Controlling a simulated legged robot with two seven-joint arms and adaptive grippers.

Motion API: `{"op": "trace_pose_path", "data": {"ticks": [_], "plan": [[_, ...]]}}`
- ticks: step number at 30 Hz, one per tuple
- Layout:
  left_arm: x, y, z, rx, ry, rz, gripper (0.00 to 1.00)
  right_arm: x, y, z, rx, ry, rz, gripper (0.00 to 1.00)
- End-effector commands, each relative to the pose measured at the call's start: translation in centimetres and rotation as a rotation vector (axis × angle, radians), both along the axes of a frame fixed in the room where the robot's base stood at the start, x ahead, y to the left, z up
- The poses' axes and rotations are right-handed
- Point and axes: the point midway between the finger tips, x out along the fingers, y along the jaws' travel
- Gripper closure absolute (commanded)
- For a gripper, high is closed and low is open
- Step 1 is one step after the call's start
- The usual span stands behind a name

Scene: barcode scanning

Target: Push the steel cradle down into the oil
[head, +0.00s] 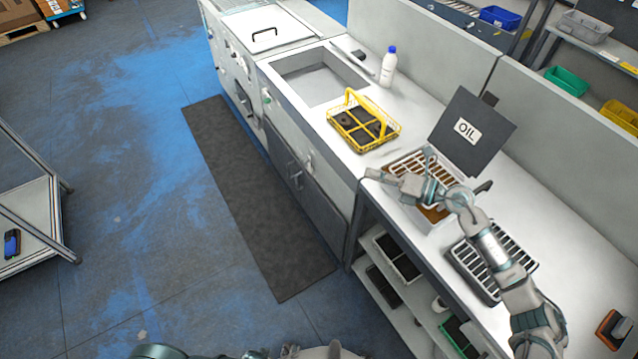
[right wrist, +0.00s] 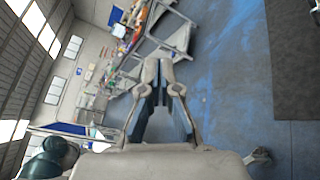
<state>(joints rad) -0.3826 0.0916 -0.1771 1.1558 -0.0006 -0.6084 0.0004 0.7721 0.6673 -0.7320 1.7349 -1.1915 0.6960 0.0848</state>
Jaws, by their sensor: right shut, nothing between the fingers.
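The oil tank (head: 409,214) is a pale box set at the worktop's front edge, with its dark lid (head: 487,137) marked OIL standing open behind it. The steel cradle (head: 408,162) shows as a slatted metal frame at the tank's top, with brown between its bars. My right arm hides much of the cradle and tank. My right gripper (head: 371,174) is shut and empty, lying across above the tank and pointing left past its front left corner. Whether it touches the cradle cannot be told. In the right wrist view its fingers (right wrist: 165,64) are together. My left gripper is not in view.
A yellow basket (head: 336,120) with dark compartments stands left of the tank, near a sink (head: 315,80) and white bottle (head: 388,65). A slatted rack (head: 467,263) lies right of the tank, partly behind my arm. An orange-and-black object (head: 612,328) lies farther right.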

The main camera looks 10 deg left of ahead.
Motion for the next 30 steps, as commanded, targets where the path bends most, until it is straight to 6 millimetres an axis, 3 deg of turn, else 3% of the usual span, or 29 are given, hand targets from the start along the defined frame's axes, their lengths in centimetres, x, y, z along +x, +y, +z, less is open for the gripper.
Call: {"op": "trace_pose_path", "data": {"ticks": [3,6,12,18,24,30], "plan": [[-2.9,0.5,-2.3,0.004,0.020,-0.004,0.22,1.6,-5.0,-1.1,-0.379,-0.066,0.061,1.00],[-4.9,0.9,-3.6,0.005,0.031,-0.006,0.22,2.6,-9.8,-1.6,-0.625,-0.062,0.072,1.00],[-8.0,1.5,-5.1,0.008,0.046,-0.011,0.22,3.6,-19.5,-0.5,-0.984,0.010,0.028,1.00],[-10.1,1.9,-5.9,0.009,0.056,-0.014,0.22,3.2,-27.0,1.8,-1.205,0.111,-0.037,1.00],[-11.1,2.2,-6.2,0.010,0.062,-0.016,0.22,2.6,-30.4,3.1,-1.299,0.174,-0.075,1.00],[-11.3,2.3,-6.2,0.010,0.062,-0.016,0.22,2.4,-31.0,3.3,-1.314,0.184,-0.081,1.00]]}}
